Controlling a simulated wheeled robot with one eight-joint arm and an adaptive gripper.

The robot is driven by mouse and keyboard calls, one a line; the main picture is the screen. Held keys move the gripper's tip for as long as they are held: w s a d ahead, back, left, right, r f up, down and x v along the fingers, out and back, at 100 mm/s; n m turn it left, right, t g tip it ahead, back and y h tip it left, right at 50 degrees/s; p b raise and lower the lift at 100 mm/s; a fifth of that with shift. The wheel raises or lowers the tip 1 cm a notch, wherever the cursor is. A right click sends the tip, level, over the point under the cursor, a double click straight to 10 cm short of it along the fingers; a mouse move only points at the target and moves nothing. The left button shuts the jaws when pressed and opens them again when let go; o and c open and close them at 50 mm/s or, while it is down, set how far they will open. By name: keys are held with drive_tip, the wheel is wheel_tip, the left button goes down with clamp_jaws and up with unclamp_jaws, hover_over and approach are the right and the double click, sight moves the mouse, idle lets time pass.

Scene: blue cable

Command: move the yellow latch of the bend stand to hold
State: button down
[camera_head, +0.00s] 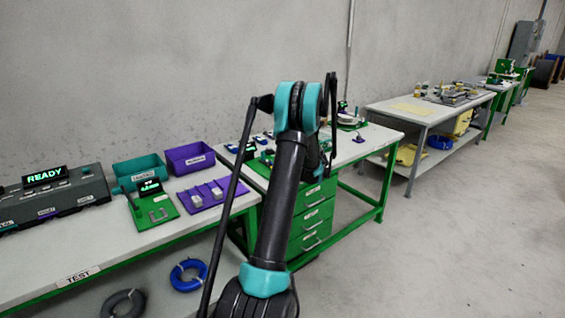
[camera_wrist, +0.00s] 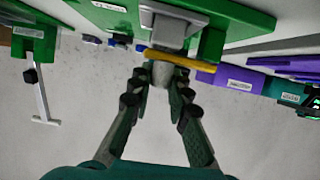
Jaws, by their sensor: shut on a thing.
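The yellow latch (camera_wrist: 185,61) is a bar lying slantwise across the grey block of the green bend stand (camera_wrist: 207,45) in the wrist view. A rounded grey knob (camera_wrist: 160,72) stands at the bar's left part. My gripper (camera_wrist: 160,82) is shut on this knob, with one dark finger on each side of it. The bar's long end sticks out to the right, past the fingers. In the head view my arm hides the gripper, and I cannot make out the latch there.
In the head view a green drawer unit (camera_head: 312,222) stands under the middle bench. The left bench holds a teal bin (camera_head: 137,170), a purple bin (camera_head: 190,158) and a console with a READY display (camera_head: 45,176). Open floor (camera_head: 450,250) lies to the right.

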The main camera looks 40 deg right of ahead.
drive_tip(key=shift+w+d+n+y, duration=0.1)
drive_tip(key=shift+w+n+y, duration=0.2)
drive_tip(key=shift+n+y, duration=0.55)
drive_tip(key=c, duration=1.4)
unclamp_jaws()
drive_tip(key=v, duration=1.1)
drive_tip(key=shift+s+d+r, duration=0.15)
drive_tip(key=shift+s+r, duration=0.1)
drive_tip(key=shift+s, duration=0.1)
